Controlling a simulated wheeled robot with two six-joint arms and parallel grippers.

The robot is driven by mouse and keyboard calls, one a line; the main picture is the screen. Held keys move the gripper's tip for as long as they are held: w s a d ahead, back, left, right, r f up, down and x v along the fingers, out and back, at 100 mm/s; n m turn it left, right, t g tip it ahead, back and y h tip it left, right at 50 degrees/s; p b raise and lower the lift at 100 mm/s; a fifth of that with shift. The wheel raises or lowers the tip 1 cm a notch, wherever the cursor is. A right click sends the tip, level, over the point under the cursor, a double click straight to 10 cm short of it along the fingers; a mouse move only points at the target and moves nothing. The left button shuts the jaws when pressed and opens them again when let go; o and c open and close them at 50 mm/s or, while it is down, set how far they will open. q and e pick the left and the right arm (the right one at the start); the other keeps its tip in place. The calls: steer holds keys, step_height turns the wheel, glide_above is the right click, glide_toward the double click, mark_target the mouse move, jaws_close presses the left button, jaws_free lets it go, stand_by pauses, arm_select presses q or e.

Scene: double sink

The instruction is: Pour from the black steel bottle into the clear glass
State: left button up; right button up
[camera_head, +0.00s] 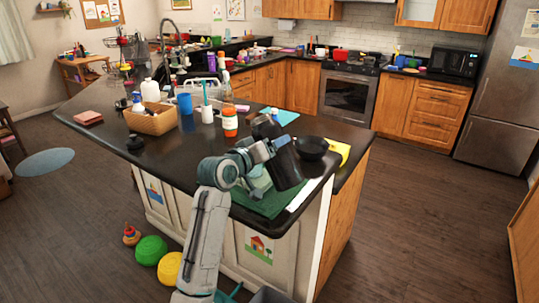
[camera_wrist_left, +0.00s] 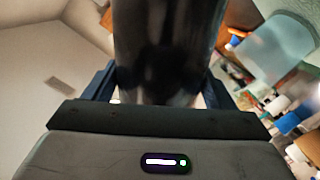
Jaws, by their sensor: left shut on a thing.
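My left gripper (camera_head: 273,147) is shut on the black steel bottle (camera_head: 287,168), which it holds tilted above the near end of the dark island counter. In the left wrist view the bottle (camera_wrist_left: 168,50) stands between both fingers, and its ends are out of that picture. A pale, see-through shape (camera_head: 258,181), perhaps the clear glass, shows just below and left of the bottle, over a dark green mat (camera_head: 270,205). The arm and bottle partly hide it, so I cannot tell its rim or contents. My right gripper is not in view.
A black bowl (camera_head: 311,147) and a yellow cloth (camera_head: 339,150) are right of the bottle. The counter's left front is mostly clear.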

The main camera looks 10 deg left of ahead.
mark_target(267, 134)
arm_select(q)
steer(key=shift+d+r+m, duration=0.1)
steer(key=shift+r+m, duration=0.65)
steer(key=shift+m, duration=0.25)
steer(key=r+m+b, duration=0.1)
steer(key=r+m+t+b, duration=0.1)
steer(key=m, duration=0.1)
steer(key=shift+m+b, duration=0.3)
steer(key=shift+r+m+t, duration=0.3)
steer(key=shift+r+m, duration=0.15)
steer(key=shift+m, duration=0.35)
